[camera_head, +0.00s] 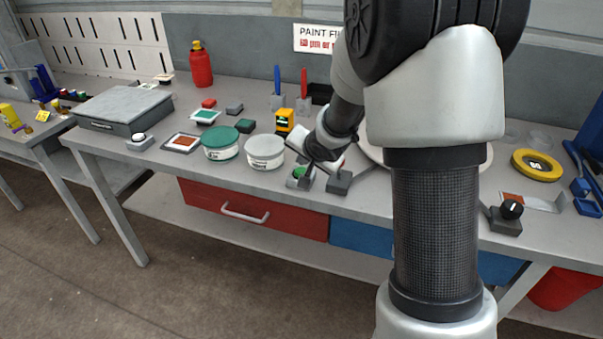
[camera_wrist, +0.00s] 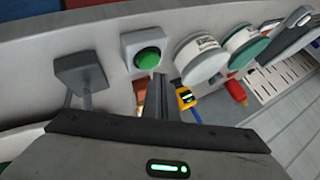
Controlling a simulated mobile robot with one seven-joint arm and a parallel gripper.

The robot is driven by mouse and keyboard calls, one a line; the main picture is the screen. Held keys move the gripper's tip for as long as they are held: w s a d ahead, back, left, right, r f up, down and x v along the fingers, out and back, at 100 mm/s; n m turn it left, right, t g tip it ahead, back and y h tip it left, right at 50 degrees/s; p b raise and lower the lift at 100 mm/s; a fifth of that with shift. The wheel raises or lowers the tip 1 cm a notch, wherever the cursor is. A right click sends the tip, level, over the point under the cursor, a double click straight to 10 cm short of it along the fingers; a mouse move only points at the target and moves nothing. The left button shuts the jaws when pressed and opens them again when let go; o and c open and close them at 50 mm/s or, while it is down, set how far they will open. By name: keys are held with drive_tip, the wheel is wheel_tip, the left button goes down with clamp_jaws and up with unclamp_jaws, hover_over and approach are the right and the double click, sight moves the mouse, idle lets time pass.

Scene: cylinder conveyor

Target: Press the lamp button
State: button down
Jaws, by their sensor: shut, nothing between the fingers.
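A green round button (camera_head: 299,172) sits on a small grey box on the workbench, in front of my gripper in the head view. My gripper (camera_head: 312,165) is just beside and above the button in the head view. In the wrist view its closed fingers (camera_wrist: 157,76) end close to the button's edge. Whether they touch it I cannot tell. The gripper is shut and empty. No lamp can be made out for certain.
A grey block with a lever (camera_head: 339,182) stands right of the button. A white-lidded tin (camera_head: 265,152) and a green-lidded tin (camera_head: 220,142) stand to its left. A yellow device (camera_head: 284,121) is behind. A black knob (camera_head: 511,209) sits further right.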

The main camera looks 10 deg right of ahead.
drive_tip(key=shift+f, duration=0.1)
drive_tip(key=shift+f+b, duration=0.3)
drive_tip(key=shift+f, duration=0.05)
drive_tip(key=shift+f+b, duration=0.4)
drive_tip(key=shift+f, duration=0.1)
idle(0.8)
drive_tip(key=shift+r, duration=0.15)
drive_tip(key=shift+r+p, duration=0.8)
drive_tip(key=shift+p, duration=0.2)
wheel_tip(320, 180, up, 6)
drive_tip(key=p, duration=0.6)
